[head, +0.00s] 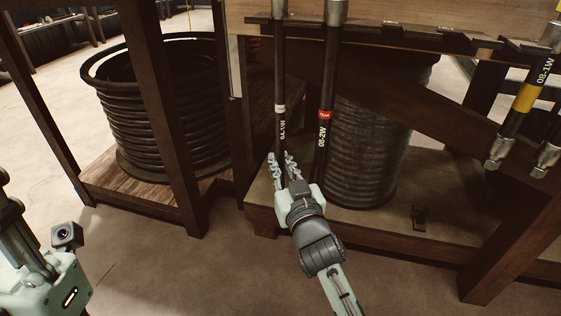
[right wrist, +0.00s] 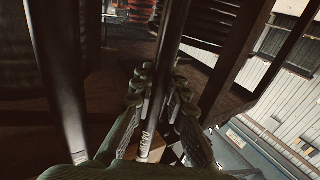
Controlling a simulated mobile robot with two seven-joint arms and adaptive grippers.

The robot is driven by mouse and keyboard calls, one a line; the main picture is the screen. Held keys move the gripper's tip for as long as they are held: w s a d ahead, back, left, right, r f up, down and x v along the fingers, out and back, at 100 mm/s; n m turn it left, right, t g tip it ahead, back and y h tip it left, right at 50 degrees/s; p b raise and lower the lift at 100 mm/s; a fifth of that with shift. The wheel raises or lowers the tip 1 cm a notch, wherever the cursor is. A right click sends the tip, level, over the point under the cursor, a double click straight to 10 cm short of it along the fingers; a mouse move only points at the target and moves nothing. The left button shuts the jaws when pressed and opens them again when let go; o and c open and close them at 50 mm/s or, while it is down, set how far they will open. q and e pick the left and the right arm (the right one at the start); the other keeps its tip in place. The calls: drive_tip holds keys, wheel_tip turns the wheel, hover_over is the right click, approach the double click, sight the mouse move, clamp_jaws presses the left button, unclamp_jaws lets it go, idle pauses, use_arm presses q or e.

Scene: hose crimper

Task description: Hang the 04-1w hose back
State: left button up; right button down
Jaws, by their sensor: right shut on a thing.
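The 04-1W hose (head: 281,75) is a thin black hose with a white band and white lettering. It stands nearly upright in front of the wooden rack rail, with a metal fitting at the top edge of the head view. I cannot tell whether it sits in a slot. My right gripper (head: 284,166) is shut on the hose's lower part, below its label. In the right wrist view the hose (right wrist: 172,35) runs between the fingers (right wrist: 160,95), with its label close by. Only part of my left arm shows at lower left; its fingers are out of frame.
The 08-2W hose (head: 327,80) with a red band hangs close on the right. The slotted rack rail (head: 400,36) runs across the top. The 08-1W hose (head: 526,95) with a yellow band is at far right. Coiled hoses (head: 180,110) stand behind wooden posts (head: 160,100).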

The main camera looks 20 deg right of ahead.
sight(282, 126)
drive_tip(key=c, duration=1.4)
unclamp_jaws()
drive_tip(key=shift+w, duration=0.1)
drive_tip(key=shift+c, duration=0.2)
wheel_tip(282, 126, up, 10)
